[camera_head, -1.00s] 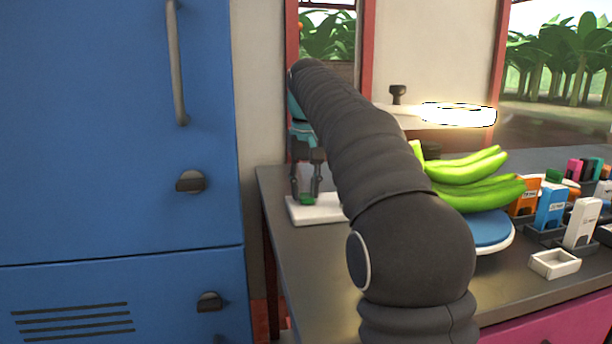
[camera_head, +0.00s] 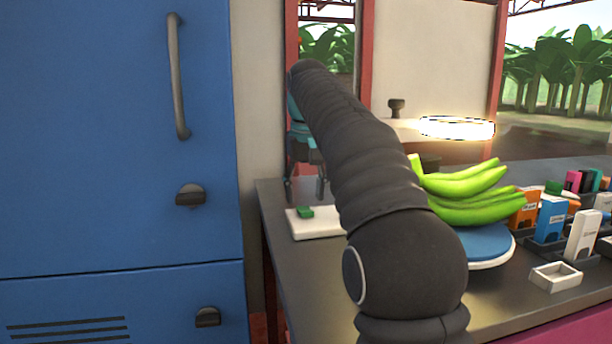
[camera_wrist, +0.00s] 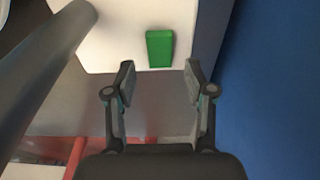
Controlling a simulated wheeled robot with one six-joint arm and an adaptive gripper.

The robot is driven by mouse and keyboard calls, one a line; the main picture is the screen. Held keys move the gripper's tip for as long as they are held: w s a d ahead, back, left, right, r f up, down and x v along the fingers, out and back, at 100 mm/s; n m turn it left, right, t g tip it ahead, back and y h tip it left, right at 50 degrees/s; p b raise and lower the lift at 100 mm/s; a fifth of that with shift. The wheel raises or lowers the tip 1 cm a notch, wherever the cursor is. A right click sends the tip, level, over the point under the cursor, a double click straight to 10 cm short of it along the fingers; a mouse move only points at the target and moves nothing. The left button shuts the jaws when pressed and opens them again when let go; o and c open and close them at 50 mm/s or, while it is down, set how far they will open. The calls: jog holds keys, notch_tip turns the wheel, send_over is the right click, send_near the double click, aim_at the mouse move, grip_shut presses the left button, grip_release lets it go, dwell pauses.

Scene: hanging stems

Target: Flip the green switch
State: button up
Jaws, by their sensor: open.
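The green switch (camera_head: 305,212) sits on a white base plate (camera_head: 318,226) at the left end of the dark counter, beside the blue cabinet. In the wrist view the green switch (camera_wrist: 160,48) shows on the white base (camera_wrist: 115,38), just beyond the fingertips and centred between them. My gripper (camera_head: 305,194) hangs above the switch, fingers pointing down, open and empty. The wrist view shows its two fingers (camera_wrist: 158,82) spread apart with a gap between them, not touching the switch. My dark arm hides the right part of the base in the head view.
A blue cabinet (camera_head: 110,110) with handle and knobs stands close on the left. Green bananas (camera_head: 470,195) lie on a blue-topped round stand (camera_head: 486,242) to the right. Small boxes (camera_head: 551,217) and a white tray (camera_head: 556,277) are farther right. A bright lamp (camera_head: 457,127) hangs behind.

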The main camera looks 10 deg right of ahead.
aim_at(306, 210)
jog(key=shift+s+r, duration=0.2)
jog(key=shift+r, duration=1.1)
jog(key=shift+s+r, duration=0.15)
jog(key=shift+r, duration=1.1)
